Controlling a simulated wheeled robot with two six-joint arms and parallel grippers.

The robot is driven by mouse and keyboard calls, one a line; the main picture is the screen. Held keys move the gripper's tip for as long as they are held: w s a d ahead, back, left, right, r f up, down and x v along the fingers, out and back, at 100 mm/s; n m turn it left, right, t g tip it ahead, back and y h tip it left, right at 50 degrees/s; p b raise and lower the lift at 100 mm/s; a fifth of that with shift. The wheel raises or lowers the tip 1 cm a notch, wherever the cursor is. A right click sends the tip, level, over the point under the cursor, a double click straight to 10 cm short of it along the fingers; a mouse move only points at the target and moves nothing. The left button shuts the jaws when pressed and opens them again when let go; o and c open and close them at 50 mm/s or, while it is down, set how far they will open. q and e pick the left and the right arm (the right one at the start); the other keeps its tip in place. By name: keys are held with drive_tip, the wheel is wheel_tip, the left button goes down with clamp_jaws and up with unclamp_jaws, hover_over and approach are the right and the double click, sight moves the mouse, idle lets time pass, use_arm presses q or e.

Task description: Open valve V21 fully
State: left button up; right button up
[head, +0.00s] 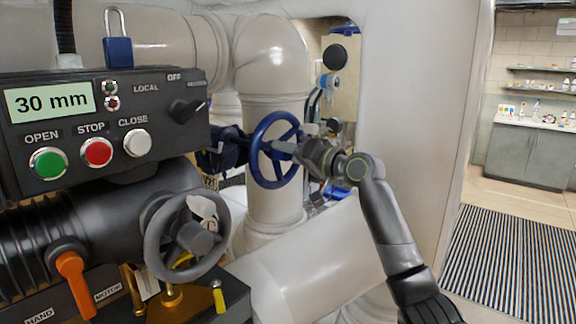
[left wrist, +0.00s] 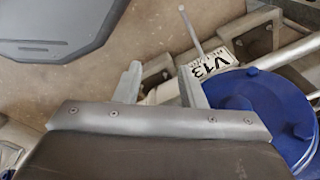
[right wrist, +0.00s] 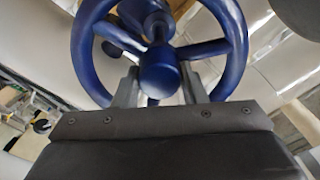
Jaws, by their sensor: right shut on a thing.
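A blue spoked handwheel (head: 260,150) sits on a blue valve body (head: 218,154) in front of a white vertical pipe. No V21 tag is readable on it. My right gripper (head: 300,152) reaches it from the right. In the right wrist view, the same wheel (right wrist: 236,50) fills the upper part, and my right gripper's (right wrist: 160,88) fingers stand on either side of its round hub (right wrist: 160,75), shut on it. My left gripper (left wrist: 160,84) is open and appears empty; it is out of the head view.
A white tag reading V13 (left wrist: 208,62) lies beyond my left fingers, beside a blue round part (left wrist: 245,105). At left stands an actuator box (head: 150,90) showing 30 mm, with a grey handwheel (head: 157,262) and an orange lever (head: 72,270). Striped floor (head: 510,265) is clear at right.

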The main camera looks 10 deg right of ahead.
drive_tip(key=n+b, duration=0.1)
drive_tip(key=n, duration=0.1)
drive_tip(key=shift+a+n+b, duration=0.1)
drive_tip(key=shift+n+b, duration=0.25)
drive_tip(key=shift+n, duration=0.05)
drive_tip(key=shift+r+n+b, duration=0.25)
drive_tip(key=shift+n+b, duration=0.1)
drive_tip(key=shift+n, duration=0.55)
drive_tip(key=n+b, duration=0.2)
drive_tip(key=shift+f+n, duration=0.1)
drive_tip(key=shift+n, duration=0.2)
drive_tip(key=n+b, duration=0.1)
drive_tip(key=n, duration=0.2)
drive_tip(key=shift+n+b, duration=0.45)
drive_tip(key=shift+n, duration=0.75)
drive_tip(key=n+b, duration=0.1)
drive_tip(key=n, duration=0.2)
drive_tip(key=shift+n, duration=0.3)
drive_tip(key=n+b, duration=0.1)
drive_tip(key=n, duration=0.2)
drive_tip(key=shift+s, duration=0.1)
drive_tip(key=shift+r+n, duration=0.3)
drive_tip(key=shift+n, duration=1)
